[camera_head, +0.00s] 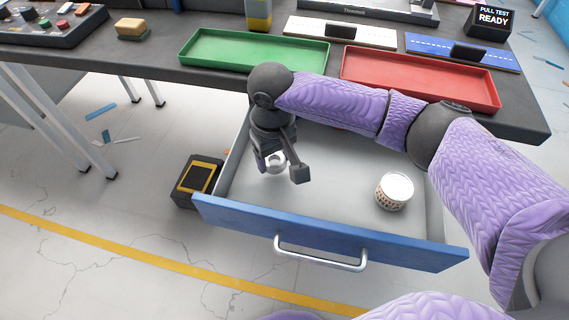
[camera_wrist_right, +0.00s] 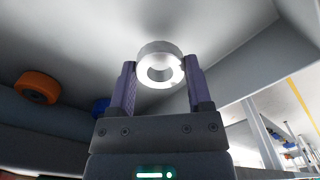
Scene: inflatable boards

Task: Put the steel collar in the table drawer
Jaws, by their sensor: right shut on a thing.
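The steel collar (camera_wrist_right: 160,48) is a short, shiny ring with a round hole. In the wrist view it sits between the two fingertips of my right gripper (camera_wrist_right: 160,82), which is shut on it. In the head view the right gripper (camera_head: 276,168) reaches down into the left part of the open table drawer, and part of the collar shows as a pale ring between the fingers. The drawer (camera_head: 325,235) has a blue front, a silver handle and a light grey inside. I cannot tell whether the collar touches the drawer floor. My left gripper is not in view.
A white-lidded tin (camera_head: 394,191) stands in the drawer's right part. An orange round thing (camera_wrist_right: 37,87) and a blue thing (camera_wrist_right: 101,107) show in the wrist view. Green (camera_head: 252,50) and red (camera_head: 420,82) trays lie on the table above. The drawer's middle floor is clear.

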